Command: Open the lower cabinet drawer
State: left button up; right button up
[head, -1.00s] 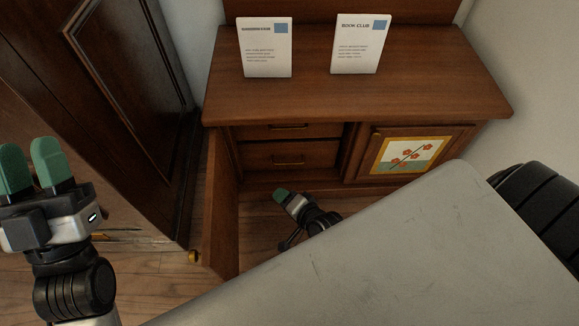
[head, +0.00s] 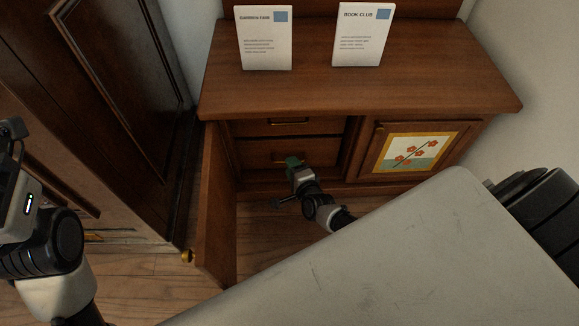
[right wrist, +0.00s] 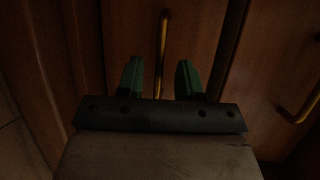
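The lower drawer (head: 322,151) is shut, inside the left bay of the brown cabinet. Its brass handle (right wrist: 163,50) shows in the right wrist view, running between the two green fingers. My right gripper (head: 292,163) is in front of this drawer and hides part of the handle in the head view. Its fingers (right wrist: 160,80) are apart on either side of the handle, with visible gaps. I cannot tell how deep they reach around it. My left gripper (head: 18,205) is at the left picture edge, its fingers out of sight.
The upper drawer (head: 325,127) is shut; its handle (right wrist: 298,112) shows at the right in the wrist view. The open cabinet door (head: 217,205) stands left of my right gripper. A closed door with a flower picture (head: 415,152) is to the right. Two cards (head: 265,38) stand on top.

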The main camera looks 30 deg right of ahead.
jog(key=shift+w+f, duration=0.2)
jog(key=shift+w, duration=0.85)
grip_shut()
